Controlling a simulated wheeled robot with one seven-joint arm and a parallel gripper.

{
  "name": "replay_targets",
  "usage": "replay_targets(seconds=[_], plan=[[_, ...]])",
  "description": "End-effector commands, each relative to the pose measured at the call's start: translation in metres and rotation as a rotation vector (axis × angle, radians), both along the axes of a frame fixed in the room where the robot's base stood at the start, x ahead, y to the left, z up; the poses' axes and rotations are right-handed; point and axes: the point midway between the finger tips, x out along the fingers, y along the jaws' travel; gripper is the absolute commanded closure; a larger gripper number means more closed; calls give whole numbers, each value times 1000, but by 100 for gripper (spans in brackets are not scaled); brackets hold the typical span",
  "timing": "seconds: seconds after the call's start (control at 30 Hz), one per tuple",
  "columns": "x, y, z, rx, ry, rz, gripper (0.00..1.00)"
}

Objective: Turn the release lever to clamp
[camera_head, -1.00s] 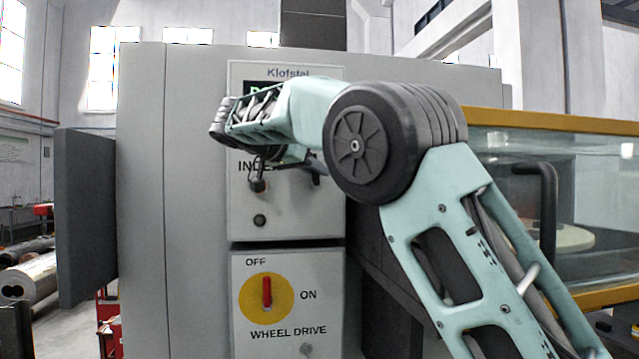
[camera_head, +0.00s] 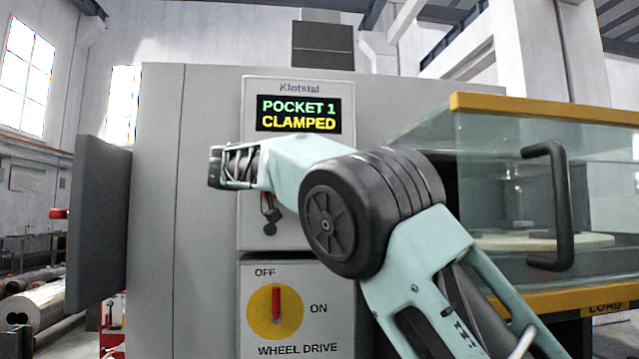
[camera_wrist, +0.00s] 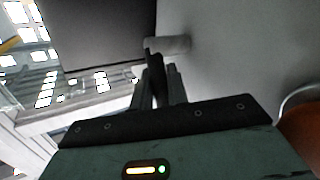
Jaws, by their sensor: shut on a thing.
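In the wrist view my gripper (camera_wrist: 160,88) is shut on a dark lever (camera_wrist: 153,62), which runs up to a pale round hub (camera_wrist: 172,45) on a grey surface. I take this to be the release lever. In the head view my own arm hides the fingers and the lever. The display (camera_head: 298,114) on the upper control panel reads "POCKET 1 CLAMPED". A dark knobbed handle (camera_head: 270,210) shows just under my wrist on that panel; its label is covered.
Below is a lower panel with a red wheel drive switch (camera_head: 276,302) on a yellow disc, pointing up to OFF. At right is a glass-sided enclosure with a yellow frame (camera_head: 540,107) and a black handle (camera_head: 562,205). A dark grey panel (camera_head: 98,225) juts out at left.

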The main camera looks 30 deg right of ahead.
Motion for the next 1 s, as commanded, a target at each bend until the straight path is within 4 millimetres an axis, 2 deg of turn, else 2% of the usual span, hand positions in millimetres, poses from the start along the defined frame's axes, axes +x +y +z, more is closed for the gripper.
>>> replay_targets(seconds=[0.2,0.23,0.27,0.63,0.77,1.0], plan=[[0,0,0,1,1,1,100],[0,0,0,1,1,1,78],[0,0,0,1,0,1,75],[0,6,-1,0,-1,1,75],[-2,24,-2,0,0,4,75],[-8,78,0,-1,-2,5,75]])
